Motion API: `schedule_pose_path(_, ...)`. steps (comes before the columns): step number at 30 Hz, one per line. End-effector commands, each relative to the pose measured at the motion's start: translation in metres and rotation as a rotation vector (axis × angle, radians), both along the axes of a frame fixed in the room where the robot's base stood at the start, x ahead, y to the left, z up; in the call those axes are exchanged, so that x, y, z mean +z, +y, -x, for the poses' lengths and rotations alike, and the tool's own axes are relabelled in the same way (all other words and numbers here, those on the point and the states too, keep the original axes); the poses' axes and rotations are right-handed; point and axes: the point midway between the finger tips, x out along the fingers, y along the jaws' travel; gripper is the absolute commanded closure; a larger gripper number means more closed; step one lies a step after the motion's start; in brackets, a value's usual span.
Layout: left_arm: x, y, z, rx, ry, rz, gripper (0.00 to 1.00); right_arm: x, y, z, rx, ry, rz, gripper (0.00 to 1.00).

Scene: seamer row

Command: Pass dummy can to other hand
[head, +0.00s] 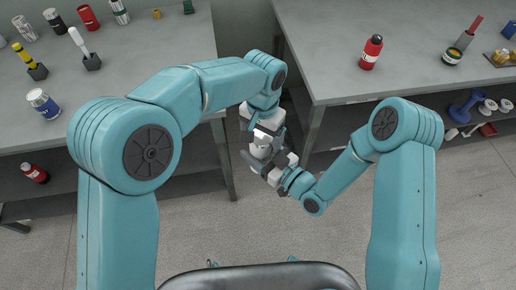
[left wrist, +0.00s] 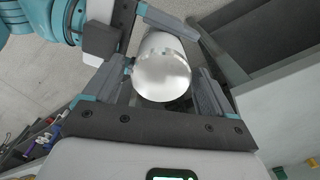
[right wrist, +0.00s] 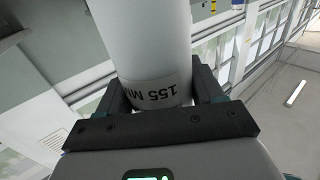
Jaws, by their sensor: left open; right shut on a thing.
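Whether the left finger touches is unclear.
A grey bench (head: 178,42) at the left holds cans, tools and a blue-white can (head: 43,103). Another bench (head: 330,60) at the right holds a red bottle (head: 371,52) and tools. The grippers are over the floor near the gap between the benches.

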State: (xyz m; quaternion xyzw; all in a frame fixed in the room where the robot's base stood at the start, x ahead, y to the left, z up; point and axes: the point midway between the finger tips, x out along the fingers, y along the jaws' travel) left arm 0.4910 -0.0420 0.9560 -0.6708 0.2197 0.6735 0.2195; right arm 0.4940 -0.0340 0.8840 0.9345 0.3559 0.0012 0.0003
Motion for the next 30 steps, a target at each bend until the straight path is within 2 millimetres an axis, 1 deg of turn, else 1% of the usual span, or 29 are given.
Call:
schedule_pose_path(1, 0.015, -0.003, 0.000, 0.001, -0.005, 0.009, 0.08, -0.001, 0.000, 0.000, 0.001, 0.004, 0.002, 0.71)
schedule_pose_path(3, 0.032, -0.002, -0.001, 0.000, -0.008, 0.008, 0.08, -0.001, 0.000, 0.000, 0.001, 0.004, 0.002, 0.71)
schedule_pose_path(9, 0.072, -0.001, -0.002, 0.003, -0.010, 0.008, 0.08, -0.001, 0.000, 0.001, 0.002, 0.003, 0.001, 0.71)
schedule_pose_path(12, 0.085, 0.000, -0.002, 0.003, -0.010, 0.007, 0.08, -0.001, 0.001, 0.001, 0.002, 0.002, 0.001, 0.71)
schedule_pose_path(14, 0.090, 0.000, -0.003, 0.002, -0.010, 0.008, 0.08, -0.001, 0.001, 0.001, 0.002, 0.002, 0.001, 0.71)
schedule_pose_path(17, 0.098, -0.002, -0.008, -0.021, -0.024, 0.051, 0.08, -0.001, 0.001, 0.001, 0.002, 0.002, 0.001, 0.71)
schedule_pose_path(20, 0.116, -0.010, -0.025, -0.092, -0.079, 0.181, 0.08, 0.000, 0.001, 0.001, 0.002, 0.002, 0.001, 0.71)
schedule_pose_path(23, 0.142, -0.015, -0.056, -0.189, -0.205, 0.362, 0.08, -0.001, 0.001, 0.001, 0.002, 0.002, 0.001, 0.71)
schedule_pose_path(24, 0.144, -0.010, -0.075, -0.212, -0.274, 0.431, 0.08, -0.001, 0.001, 0.001, 0.002, 0.002, 0.001, 0.71)
schedule_pose_path(25, 0.131, -0.003, -0.085, -0.203, -0.299, 0.455, 0.08, -0.001, 0.001, 0.001, 0.002, 0.002, 0.001, 0.71)
schedule_pose_path(26, 0.116, 0.002, -0.090, -0.187, -0.302, 0.458, 0.08, -0.001, 0.001, 0.001, 0.002, 0.002, 0.001, 0.71)
schedule_pose_path(27, 0.096, 0.009, -0.092, -0.160, -0.294, 0.454, 0.08, -0.001, 0.001, 0.001, 0.002, 0.002, 0.001, 0.71)
schedule_pose_path(29, 0.067, 0.020, -0.093, -0.113, -0.280, 0.444, 0.08, -0.001, 0.001, 0.001, 0.002, 0.002, 0.001, 0.71)
schedule_pose_path(30, 0.047, 0.029, -0.092, -0.082, -0.267, 0.437, 0.08, -0.001, 0.001, 0.001, 0.002, 0.002, 0.001, 0.71)
